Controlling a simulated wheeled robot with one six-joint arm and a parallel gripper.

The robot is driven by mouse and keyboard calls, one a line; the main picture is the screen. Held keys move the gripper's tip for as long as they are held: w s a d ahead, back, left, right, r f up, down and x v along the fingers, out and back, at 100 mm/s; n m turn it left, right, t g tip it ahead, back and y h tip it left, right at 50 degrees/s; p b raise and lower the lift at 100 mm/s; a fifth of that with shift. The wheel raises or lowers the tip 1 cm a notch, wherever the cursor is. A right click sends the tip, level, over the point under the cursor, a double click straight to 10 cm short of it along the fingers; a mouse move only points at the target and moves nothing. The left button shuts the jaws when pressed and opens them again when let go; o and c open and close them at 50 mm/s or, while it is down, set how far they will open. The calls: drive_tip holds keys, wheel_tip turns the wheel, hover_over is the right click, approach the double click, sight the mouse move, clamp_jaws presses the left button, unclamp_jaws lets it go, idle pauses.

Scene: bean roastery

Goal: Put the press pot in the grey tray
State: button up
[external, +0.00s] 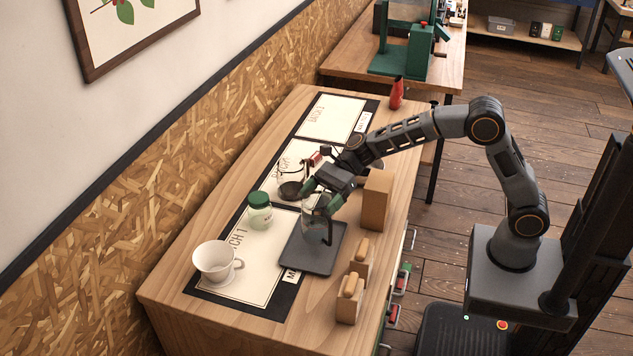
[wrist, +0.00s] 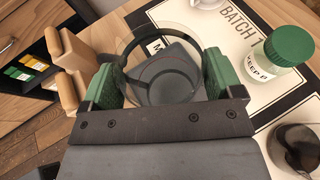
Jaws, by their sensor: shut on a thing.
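The press pot (external: 312,224) is a clear glass cylinder with a dark handle. My gripper (external: 321,203) is shut on it, with green finger pads on either side of the glass. In the wrist view, the pot (wrist: 150,82) is between the two pads of my gripper (wrist: 158,78). The grey tray (external: 304,262) is a flat dark square on the mat, and the pot appears over its far part. The tray also shows in the wrist view, partly through the glass (wrist: 181,56). I cannot tell whether the pot's base touches the tray.
A green-lidded jar (external: 260,212) stands left of the tray, a white cup (external: 214,260) nearer the front left. A glass vessel (external: 291,187) stands behind. A brown box (external: 376,204) and two wooden pieces (external: 360,258) (external: 349,300) line the right side.

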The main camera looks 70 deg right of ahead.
sight(325, 201)
drive_tip(key=shift+w+f, duration=0.2)
drive_tip(key=shift+w+a+f, duration=0.1)
drive_tip(key=shift+w+f, duration=0.05)
drive_tip(key=shift+f, duration=1.5)
drive_tip(key=shift+f, duration=0.15)
drive_tip(key=o, duration=1.3)
drive_tip(key=shift+f, duration=0.1)
drive_tip(key=shift+r, duration=0.25)
drive_tip(key=v, duration=1.2)
drive_tip(key=shift+b, duration=0.45)
